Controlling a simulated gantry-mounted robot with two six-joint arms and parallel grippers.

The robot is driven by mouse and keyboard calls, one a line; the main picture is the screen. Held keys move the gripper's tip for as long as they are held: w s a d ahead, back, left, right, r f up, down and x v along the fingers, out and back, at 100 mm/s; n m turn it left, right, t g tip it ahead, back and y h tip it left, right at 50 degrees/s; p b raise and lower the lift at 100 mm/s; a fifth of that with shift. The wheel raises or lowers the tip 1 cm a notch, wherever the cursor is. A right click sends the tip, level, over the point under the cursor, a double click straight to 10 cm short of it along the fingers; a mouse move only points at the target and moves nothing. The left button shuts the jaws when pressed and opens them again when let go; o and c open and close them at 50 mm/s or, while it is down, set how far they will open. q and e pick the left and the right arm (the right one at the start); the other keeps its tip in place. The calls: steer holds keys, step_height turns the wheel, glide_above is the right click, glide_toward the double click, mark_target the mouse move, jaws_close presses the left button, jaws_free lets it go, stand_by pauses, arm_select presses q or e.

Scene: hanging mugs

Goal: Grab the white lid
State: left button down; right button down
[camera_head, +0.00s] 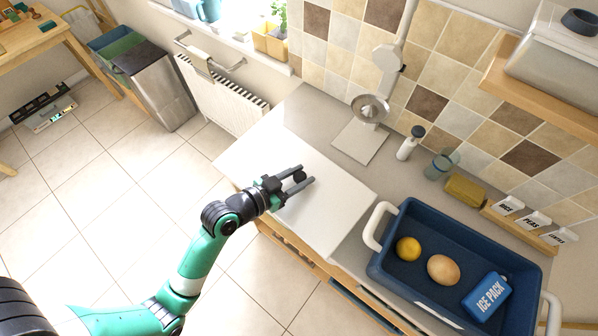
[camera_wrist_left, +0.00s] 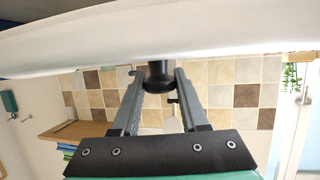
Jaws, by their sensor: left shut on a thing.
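The white lid (camera_head: 325,212) is a broad flat white panel at the left end of the counter, and its front edge reaches the counter's front edge. It has a black knob (camera_head: 299,175). My left gripper (camera_head: 300,179) is over the lid, with its two fingers on either side of the knob, shut on it. In the left wrist view the lid (camera_wrist_left: 150,38) fills the upper part, and the knob (camera_wrist_left: 158,77) sits between the fingers. I cannot tell whether the lid rests on the counter or is raised. My right gripper is not in view.

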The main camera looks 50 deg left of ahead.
arm_select(q)
steer(key=s+d+r, duration=0.1)
steer(key=s+d, duration=0.1)
steer(key=s+d+r, duration=0.2)
steer(key=d, duration=0.1)
steer(key=s+d+r, duration=0.2)
steer(key=d, duration=0.1)
steer(key=shift+s+r+p, duration=0.15)
steer(key=shift+r+p, duration=0.1)
steer(key=shift+p, duration=0.1)
